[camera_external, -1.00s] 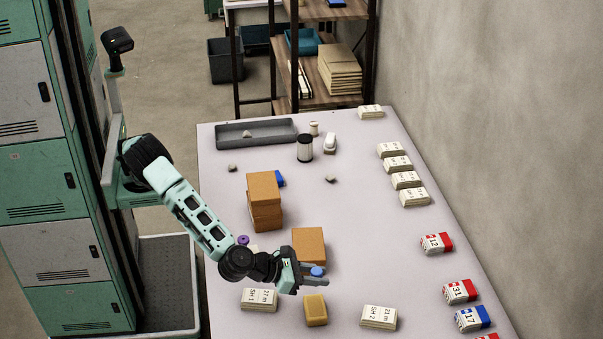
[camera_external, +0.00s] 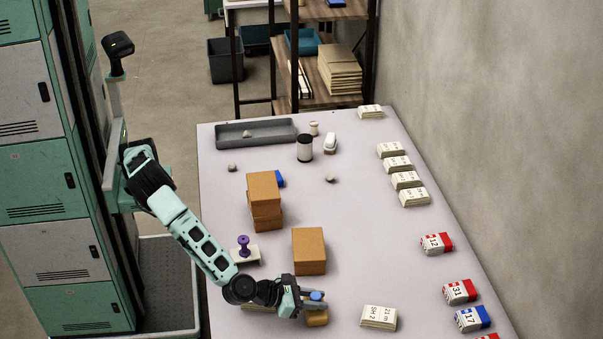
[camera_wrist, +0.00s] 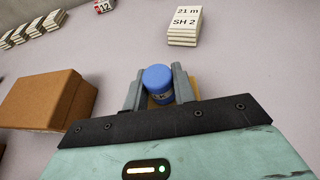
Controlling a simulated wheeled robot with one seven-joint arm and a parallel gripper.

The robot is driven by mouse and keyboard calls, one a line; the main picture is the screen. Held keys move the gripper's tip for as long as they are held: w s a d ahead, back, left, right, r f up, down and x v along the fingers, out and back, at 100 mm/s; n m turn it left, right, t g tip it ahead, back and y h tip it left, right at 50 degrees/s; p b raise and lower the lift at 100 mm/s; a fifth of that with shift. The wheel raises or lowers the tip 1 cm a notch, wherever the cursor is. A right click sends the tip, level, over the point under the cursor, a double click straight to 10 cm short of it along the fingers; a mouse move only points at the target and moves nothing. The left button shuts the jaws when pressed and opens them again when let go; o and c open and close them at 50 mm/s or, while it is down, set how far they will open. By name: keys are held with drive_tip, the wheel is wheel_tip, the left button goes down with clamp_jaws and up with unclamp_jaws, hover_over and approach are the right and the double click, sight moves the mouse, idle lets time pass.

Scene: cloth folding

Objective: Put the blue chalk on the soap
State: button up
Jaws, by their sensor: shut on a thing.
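My gripper (camera_wrist: 160,91) is shut on the blue chalk (camera_wrist: 158,78), a short blue cylinder held upright between the two fingers. The blue chalk also shows between the fingertips in the external view (camera_external: 316,296). The soap (camera_external: 317,318), a tan-yellow block, lies on the table directly below my gripper, and the fingers hide part of it. In the wrist view a yellowish edge of the soap (camera_wrist: 195,88) shows beside and behind the chalk. I cannot tell whether the chalk touches the soap.
A brown box (camera_external: 309,252) stands just behind my gripper, and stacked brown boxes (camera_external: 264,190) stand farther back left. A white label stack (camera_external: 379,318) lies to the right. A purple-handled stamp (camera_external: 244,248) stands left. The table's middle right is clear.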

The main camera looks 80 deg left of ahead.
drive_tip(key=shift+f, duration=0.2)
drive_tip(key=o, duration=1)
drive_tip(key=shift+r, duration=0.25)
drive_tip(key=shift+s+r, duration=0.15)
drive_tip(key=shift+s, duration=0.15)
drive_tip(key=p+v, duration=0.1)
drive_tip(key=v, duration=1)
drive_tip(key=shift+s+r, duration=0.1)
drive_tip(key=shift+s, duration=0.05)
